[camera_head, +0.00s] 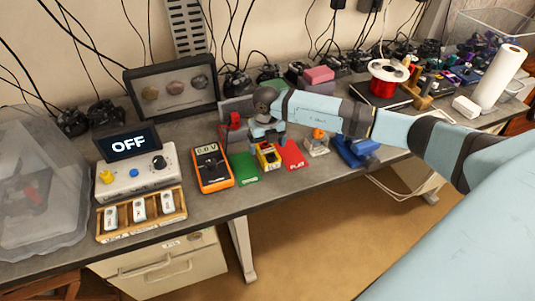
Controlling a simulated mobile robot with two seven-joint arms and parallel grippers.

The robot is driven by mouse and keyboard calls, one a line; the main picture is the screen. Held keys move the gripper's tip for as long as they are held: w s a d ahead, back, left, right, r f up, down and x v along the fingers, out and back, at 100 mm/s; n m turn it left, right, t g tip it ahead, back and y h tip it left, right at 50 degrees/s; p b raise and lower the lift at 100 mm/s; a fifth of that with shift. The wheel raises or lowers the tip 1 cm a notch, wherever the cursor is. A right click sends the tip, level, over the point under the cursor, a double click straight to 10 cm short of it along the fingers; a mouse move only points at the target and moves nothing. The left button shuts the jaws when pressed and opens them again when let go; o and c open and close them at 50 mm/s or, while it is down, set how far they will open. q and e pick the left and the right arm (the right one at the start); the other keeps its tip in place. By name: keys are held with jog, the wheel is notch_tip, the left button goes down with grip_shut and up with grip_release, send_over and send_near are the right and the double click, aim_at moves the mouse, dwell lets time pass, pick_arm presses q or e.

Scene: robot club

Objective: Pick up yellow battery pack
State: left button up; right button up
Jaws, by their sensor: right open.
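The yellow battery pack (269,159) sits on the grey workbench between a green card (244,169) and a red card (293,155) marked "FLAT". My right arm reaches in from the right. My right gripper (267,139) points down just above the battery pack, close over its back end, and is open. Its fingers partly hide the pack's top, and I cannot tell whether they touch it. My left gripper is not in view.
An orange multimeter (211,168) stands left of the green card. A white box with an "OFF" display (129,143) and a wooden tray (142,227) are farther left. A small clear-based item (317,147) and a blue tool (355,151) lie to the right.

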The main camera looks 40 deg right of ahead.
aim_at(267, 150)
jog(key=shift+s+d+f, duration=0.1)
jog(key=shift+s+f, duration=0.05)
jog(key=shift+f, duration=1.65)
jog(key=c, duration=1.1)
jog(key=shift+r, duration=0.1)
jog(key=shift+c, duration=0.5)
jog(key=shift+r, duration=0.1)
